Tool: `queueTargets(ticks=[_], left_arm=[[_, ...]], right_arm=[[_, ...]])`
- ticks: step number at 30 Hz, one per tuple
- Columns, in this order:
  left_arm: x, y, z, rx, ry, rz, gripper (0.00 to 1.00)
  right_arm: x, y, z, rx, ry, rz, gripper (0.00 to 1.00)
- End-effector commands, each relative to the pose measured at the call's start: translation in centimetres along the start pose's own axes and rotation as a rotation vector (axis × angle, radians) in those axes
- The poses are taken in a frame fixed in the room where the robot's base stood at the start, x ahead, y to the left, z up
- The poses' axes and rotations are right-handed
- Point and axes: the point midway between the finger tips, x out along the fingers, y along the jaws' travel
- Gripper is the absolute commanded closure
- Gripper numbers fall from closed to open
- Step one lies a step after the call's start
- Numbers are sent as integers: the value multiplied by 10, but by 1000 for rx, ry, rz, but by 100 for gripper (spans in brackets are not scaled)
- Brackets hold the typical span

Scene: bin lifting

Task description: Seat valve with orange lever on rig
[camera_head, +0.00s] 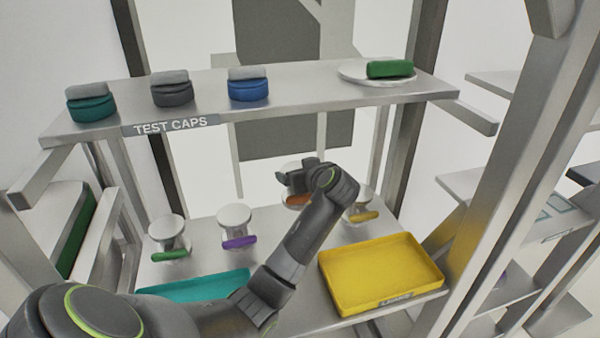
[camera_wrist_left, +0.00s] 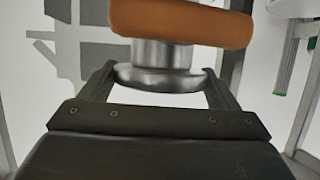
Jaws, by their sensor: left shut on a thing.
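The valve with the orange lever (camera_head: 298,201) is in the row of valves on the lower shelf, partly hidden behind my left gripper (camera_head: 297,178). In the left wrist view the orange lever (camera_wrist_left: 185,22) lies across the top, with the metal valve body (camera_wrist_left: 161,56) and its round flange between the fingers of my left gripper (camera_wrist_left: 161,88). The gripper is shut on this valve. I cannot tell whether the valve rests on the shelf or is raised. No rig can be made out for certain. My right gripper is not in view.
Valves with green (camera_head: 170,255), purple (camera_head: 239,242) and yellow (camera_head: 362,216) levers stand nearby. A yellow tray (camera_head: 380,275) and teal tray (camera_head: 200,287) lie in front. The upper shelf (camera_head: 310,98) holds three caps and a white plate (camera_head: 352,74) with a green block.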

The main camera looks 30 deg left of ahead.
Motion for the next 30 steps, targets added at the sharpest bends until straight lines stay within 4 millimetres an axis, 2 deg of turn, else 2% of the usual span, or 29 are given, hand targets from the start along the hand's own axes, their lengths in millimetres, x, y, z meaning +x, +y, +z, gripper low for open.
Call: queueTargets(ticks=[1,3,30], left_arm=[[-3,0,-9,-4,7,2,71],[-4,0,-12,-4,7,2,71],[-22,0,-53,-4,7,2,71]], right_arm=[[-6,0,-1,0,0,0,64],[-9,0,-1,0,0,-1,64],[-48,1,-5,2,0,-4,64]])
